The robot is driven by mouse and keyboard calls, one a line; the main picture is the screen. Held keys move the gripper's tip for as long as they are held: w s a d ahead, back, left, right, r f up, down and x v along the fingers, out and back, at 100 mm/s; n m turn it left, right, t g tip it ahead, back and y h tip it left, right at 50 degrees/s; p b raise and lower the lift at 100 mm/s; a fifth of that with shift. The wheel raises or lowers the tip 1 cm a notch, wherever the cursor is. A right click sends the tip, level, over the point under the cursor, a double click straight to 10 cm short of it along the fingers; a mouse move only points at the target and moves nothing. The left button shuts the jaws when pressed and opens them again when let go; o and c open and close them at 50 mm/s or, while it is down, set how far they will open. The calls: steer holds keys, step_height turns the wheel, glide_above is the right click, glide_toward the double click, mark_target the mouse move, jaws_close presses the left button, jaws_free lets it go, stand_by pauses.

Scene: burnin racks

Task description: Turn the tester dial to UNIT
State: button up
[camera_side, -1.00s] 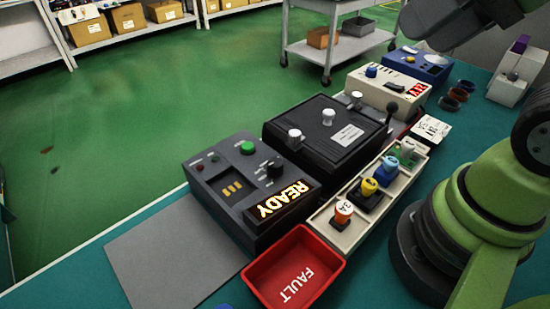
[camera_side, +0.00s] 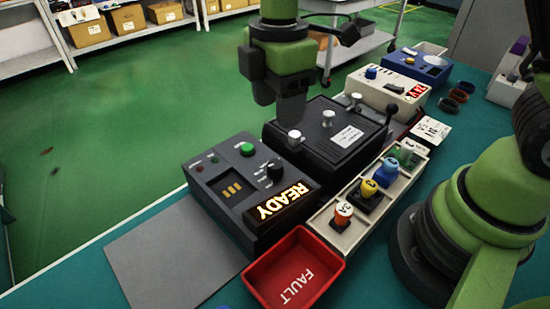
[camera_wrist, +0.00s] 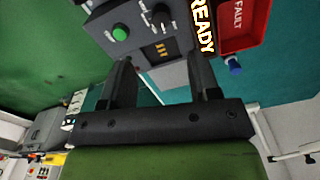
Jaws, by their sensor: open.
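The tester (camera_side: 225,212) is a dark grey box with a lit READY display (camera_side: 281,200), a green button (camera_side: 247,149) and a black dial (camera_side: 275,169). In the wrist view the dial (camera_wrist: 161,18) is at the top, between the green button (camera_wrist: 119,32) and the display. White marks surround the dial, too small to read, and I cannot tell its setting. My gripper (camera_wrist: 163,75) is open and empty, its two fingers apart, clear of the dial. In the side view my gripper (camera_side: 279,112) hangs above the black box behind the tester.
A black box with silver knobs (camera_side: 328,118) stands behind the tester. A white tray (camera_side: 325,217) of colored numbered pieces lies to its right. A red FAULT bin (camera_side: 262,277) and a grey mat (camera_side: 165,255) are in front. A cream instrument (camera_side: 375,95) stands farther back.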

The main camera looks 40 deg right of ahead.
mark_target(275, 163)
steer(key=shift+n, duration=0.6)
steer(key=f, duration=1.1)
steer(key=shift+s+a+f, duration=0.1)
steer(key=shift+a+f, duration=0.15)
steer(key=shift+a, duration=0.05)
steer(key=shift+c, duration=0.4)
steer(key=c, duration=0.8)
steer(key=shift+c, duration=0.2)
